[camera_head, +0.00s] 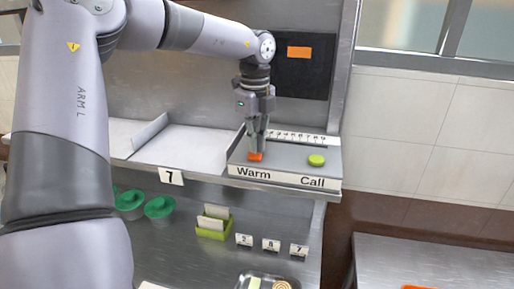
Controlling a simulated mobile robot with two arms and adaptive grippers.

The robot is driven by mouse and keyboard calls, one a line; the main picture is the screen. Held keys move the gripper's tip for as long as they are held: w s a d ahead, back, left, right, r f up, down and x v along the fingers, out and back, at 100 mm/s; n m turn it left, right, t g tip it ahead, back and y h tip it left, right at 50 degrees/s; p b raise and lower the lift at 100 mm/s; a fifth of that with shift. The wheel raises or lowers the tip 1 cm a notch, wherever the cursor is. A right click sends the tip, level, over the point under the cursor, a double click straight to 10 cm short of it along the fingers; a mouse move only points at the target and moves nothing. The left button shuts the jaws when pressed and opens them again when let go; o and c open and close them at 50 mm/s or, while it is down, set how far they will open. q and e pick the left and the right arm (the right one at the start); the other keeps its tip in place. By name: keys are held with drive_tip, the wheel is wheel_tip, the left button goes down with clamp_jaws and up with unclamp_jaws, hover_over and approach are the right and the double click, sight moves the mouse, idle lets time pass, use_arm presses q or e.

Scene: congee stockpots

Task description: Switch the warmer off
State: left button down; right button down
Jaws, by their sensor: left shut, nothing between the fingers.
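The warmer's control box (290,174) sits at the right end of a metal shelf, with "Warm" and "Call" printed on its front edge. An orange switch (255,156) is above "Warm". A green button (316,160) is above "Call". My left gripper (256,150) points down with its fingers shut and empty. Its tips are right at the orange switch and hide part of it; I cannot tell whether they touch it. My right gripper is not in view.
A numbered strip (298,138) runs behind the box. A black panel with an orange label (299,52) is on the back wall. Below are green lids (160,207), a green card holder (211,228) and number tags (271,245). A metal table (430,262) stands at the right.

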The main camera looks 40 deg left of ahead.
use_arm(q)
drive_tip(key=shift+r+p, duration=1.7)
drive_tip(key=shift+r, duration=1.4)
